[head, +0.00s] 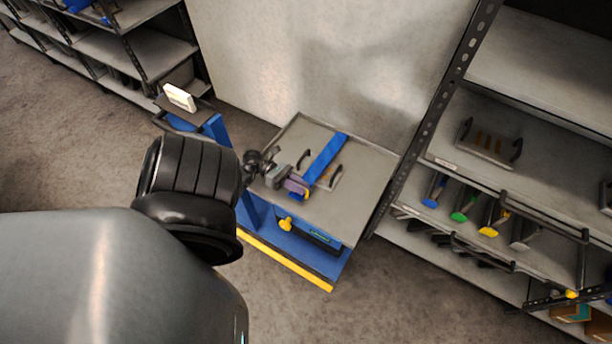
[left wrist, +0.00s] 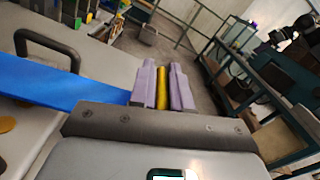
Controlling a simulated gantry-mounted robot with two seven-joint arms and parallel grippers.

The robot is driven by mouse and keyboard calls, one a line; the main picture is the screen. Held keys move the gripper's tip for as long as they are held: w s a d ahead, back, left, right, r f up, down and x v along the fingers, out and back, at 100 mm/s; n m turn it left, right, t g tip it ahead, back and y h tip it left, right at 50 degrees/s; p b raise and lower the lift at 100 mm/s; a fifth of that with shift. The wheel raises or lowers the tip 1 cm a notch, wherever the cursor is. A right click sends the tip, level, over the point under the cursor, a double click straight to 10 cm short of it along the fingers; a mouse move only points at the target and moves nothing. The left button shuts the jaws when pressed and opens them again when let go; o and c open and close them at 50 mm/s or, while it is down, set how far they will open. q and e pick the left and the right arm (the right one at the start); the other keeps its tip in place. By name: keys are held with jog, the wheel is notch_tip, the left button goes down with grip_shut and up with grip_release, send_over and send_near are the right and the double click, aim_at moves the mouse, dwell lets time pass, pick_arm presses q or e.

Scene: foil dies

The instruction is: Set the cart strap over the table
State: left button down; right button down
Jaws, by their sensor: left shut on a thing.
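The blue strap (head: 325,158) lies slantwise across the grey table top (head: 365,190) of the cart, over a grey plate with black handles (head: 336,178). It also shows in the left wrist view (left wrist: 70,86), running up to the fingers. My left gripper (head: 297,187) is at the table's front edge, at the strap's near end. In the left wrist view its two lilac fingers (left wrist: 163,88) are shut on a narrow yellow piece (left wrist: 162,90). The join between this piece and the strap is hidden by a finger. My right gripper is not in view.
The cart's blue front has a yellow knob (head: 285,224) and a yellow lower edge (head: 290,264). A blue post with a white box (head: 180,97) stands at the left. A shelf rack (head: 500,130) with dies and coloured handles stands close at the right. A wall rises behind.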

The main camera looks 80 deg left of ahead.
aim_at(297, 194)
pick_arm(q)
jog(key=f, duration=0.1)
jog(key=f+b, duration=0.2)
jog(key=f, duration=0.1)
jog(key=shift+s+d, duration=0.25)
jog(key=shift+d, duration=0.1)
jog(key=shift+a+f, duration=0.1)
jog(key=shift+f, duration=0.05)
jog(key=c, duration=1.4)
grip_release()
jog(key=shift+o, duration=1.1)
jog(key=shift+s, duration=0.1)
jog(key=shift+d, duration=0.2)
jog(key=shift+a, duration=0.1)
jog(key=shift+r, duration=0.2)
